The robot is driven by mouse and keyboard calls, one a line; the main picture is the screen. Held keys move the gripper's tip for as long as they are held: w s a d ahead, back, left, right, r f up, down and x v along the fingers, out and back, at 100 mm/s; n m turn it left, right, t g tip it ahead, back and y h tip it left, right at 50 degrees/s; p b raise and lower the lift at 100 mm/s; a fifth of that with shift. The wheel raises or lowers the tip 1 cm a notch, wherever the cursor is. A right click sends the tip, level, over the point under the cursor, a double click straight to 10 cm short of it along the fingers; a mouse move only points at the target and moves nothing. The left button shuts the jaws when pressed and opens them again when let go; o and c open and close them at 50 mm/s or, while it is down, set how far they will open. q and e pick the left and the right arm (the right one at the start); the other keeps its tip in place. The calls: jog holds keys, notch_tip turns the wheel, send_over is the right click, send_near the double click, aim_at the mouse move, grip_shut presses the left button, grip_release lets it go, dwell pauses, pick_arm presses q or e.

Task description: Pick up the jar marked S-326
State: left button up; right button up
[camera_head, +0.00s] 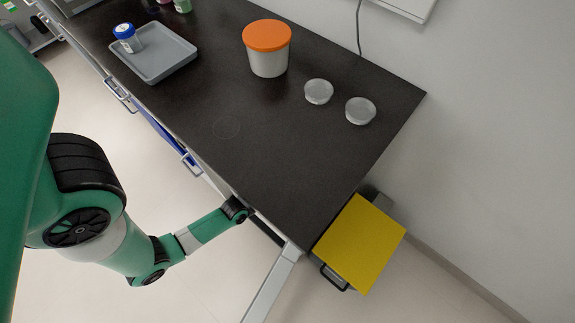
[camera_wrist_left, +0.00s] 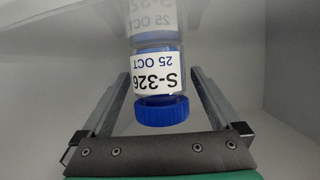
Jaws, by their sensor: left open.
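The jar marked S-326 (camera_wrist_left: 156,84) shows in the left wrist view, with a blue lid and a white label that also reads 25 OCT. Its lid points towards my gripper's palm. Its mirrored image shows beyond its base on a glossy pale surface. My left gripper (camera_wrist_left: 159,76) is open, with one finger on each side of the jar and visible gaps between. In the head view my left arm reaches the front edge of the dark bench (camera_head: 290,140), and its gripper is hidden there. My right gripper is not in view.
Pale walls stand close on both sides in the left wrist view. On the bench are a grey tray (camera_head: 165,64) with another blue-lidded jar (camera_head: 127,42), an orange-lidded tub (camera_head: 268,58) and two clear dishes (camera_head: 318,91). A yellow-topped unit (camera_head: 358,240) stands beside the bench.

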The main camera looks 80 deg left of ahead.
pick_arm(q)
jog(key=shift+w+a+f, duration=0.3)
jog(key=shift+w+f, duration=0.1)
jog(key=shift+w, duration=0.1)
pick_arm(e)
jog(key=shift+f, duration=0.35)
pick_arm(q)
jog(key=c, duration=1.4)
jog(key=shift+c, duration=0.2)
